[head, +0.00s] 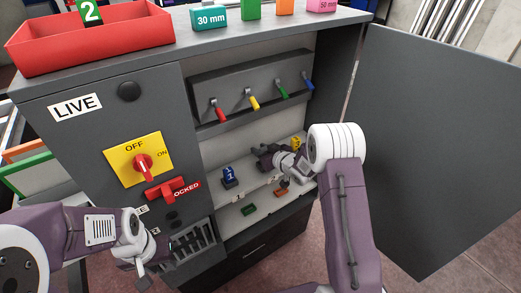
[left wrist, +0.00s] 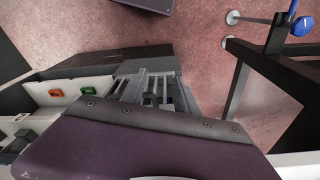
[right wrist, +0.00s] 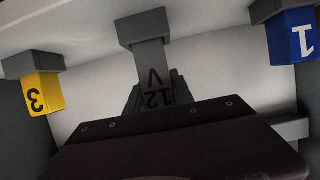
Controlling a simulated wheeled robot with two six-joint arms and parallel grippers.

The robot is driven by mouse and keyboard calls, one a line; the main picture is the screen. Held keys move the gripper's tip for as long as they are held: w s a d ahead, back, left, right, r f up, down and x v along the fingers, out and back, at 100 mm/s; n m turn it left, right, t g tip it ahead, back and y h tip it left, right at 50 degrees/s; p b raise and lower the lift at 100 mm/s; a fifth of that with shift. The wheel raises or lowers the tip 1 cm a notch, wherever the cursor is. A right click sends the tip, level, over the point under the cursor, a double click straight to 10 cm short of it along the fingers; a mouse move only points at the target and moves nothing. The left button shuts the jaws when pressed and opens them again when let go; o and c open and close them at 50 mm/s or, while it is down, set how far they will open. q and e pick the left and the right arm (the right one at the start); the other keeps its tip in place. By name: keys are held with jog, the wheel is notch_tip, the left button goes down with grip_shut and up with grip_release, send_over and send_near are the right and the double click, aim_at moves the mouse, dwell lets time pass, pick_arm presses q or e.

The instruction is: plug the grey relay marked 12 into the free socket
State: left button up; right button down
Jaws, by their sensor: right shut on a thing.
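The grey relay marked 12 V (right wrist: 154,90) is between the fingers of my right gripper (right wrist: 157,98), which is shut on it. In the right wrist view the relay lines up with the middle dark socket (right wrist: 142,24) and appears to meet it; whether its pins are fully in is hidden. A yellow relay marked 3 (right wrist: 40,94) and a blue relay marked 1 (right wrist: 292,38) sit in the sockets on either side. In the head view my right gripper (head: 268,156) is inside the cabinet. My left gripper (head: 146,274) is outside, before the cabinet's lower front; its opening is unclear.
The cabinet door (head: 435,140) stands open at right. Coloured levers (head: 253,100) hang above the relays. Orange (head: 282,188) and green (head: 250,210) pieces are below. A red lockout (head: 170,190) is on the panel under the switch (head: 143,162). A red tray (head: 95,45) stands on top.

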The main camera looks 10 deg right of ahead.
jog(key=shift+f+b, duration=0.75)
jog(key=shift+f, duration=0.35)
jog(key=c, duration=1)
grip_release()
jog(key=shift+r, duration=0.1)
jog(key=shift+s+d+r, duration=0.15)
jog(key=shift+s, duration=0.15)
jog(key=p+v, duration=0.1)
jog(key=v, duration=0.5)
jog(key=shift+s+d+r, duration=0.1)
jog(key=shift+s, duration=0.15)
jog(key=shift+s+d+b, duration=0.15)
jog(key=shift+s+b, duration=0.3)
jog(key=shift+b, duration=0.1)
jog(key=shift+s+d+r, duration=0.1)
jog(key=shift+s+r, duration=0.2)
jog(key=shift+s, duration=0.05)
